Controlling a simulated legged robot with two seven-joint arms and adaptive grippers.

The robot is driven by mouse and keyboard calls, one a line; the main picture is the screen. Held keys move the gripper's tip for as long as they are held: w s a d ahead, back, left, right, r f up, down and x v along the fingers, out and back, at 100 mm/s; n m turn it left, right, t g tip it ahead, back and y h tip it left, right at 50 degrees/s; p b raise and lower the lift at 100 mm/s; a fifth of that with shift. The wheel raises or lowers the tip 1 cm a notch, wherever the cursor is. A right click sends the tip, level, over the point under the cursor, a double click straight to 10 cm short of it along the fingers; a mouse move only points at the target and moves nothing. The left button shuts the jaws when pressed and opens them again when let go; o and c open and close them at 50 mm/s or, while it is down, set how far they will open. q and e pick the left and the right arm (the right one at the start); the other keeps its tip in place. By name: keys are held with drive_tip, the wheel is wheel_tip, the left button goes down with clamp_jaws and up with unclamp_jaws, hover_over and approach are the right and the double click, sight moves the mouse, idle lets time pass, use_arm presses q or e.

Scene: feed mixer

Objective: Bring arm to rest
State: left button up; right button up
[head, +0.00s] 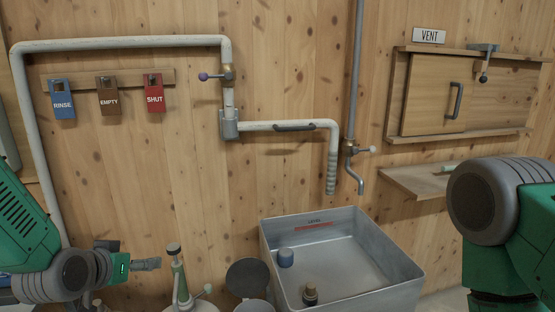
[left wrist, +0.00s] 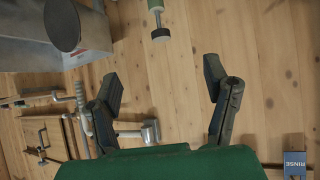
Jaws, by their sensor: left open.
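My left gripper (head: 147,264) is at the lower left in the head view, in front of the plank wall and left of the metal basin. In the left wrist view its two fingers (left wrist: 163,84) are spread apart with nothing between them. My right arm (head: 505,215) shows at the right edge of the head view; its gripper is out of the picture.
A metal basin (head: 412,283) holds a blue-topped and a dark-topped item. A pump-like device (head: 179,280) stands close to my left gripper. Pipes (head: 130,42) with valves, hanging tags (head: 108,97), a vent door (head: 433,95) and a small shelf (head: 415,182) line the wall.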

use_arm(q)
drive_tip(key=s+d+f+g, duration=0.2)
drive_tip(key=s+f+g, duration=0.3)
drive_tip(key=s+f, duration=1)
drive_tip(key=s+f+g, duration=0.1)
drive_tip(key=s+f, duration=0.2)
drive_tip(key=s, duration=0.3)
drive_tip(key=s+f+g+b, duration=0.1)
drive_tip(key=s+f+g, duration=0.1)
drive_tip(key=s+f, duration=0.2)
drive_tip(key=s+f+g, duration=0.2)
drive_tip(key=s+f, duration=0.1)
drive_tip(key=s, duration=0.6)
drive_tip(key=shift+s+d+f+y, duration=0.15)
drive_tip(key=shift+s+f+y, duration=0.1)
drive_tip(key=shift+f+y, duration=0.15)
drive_tip(key=shift+w, duration=0.15)
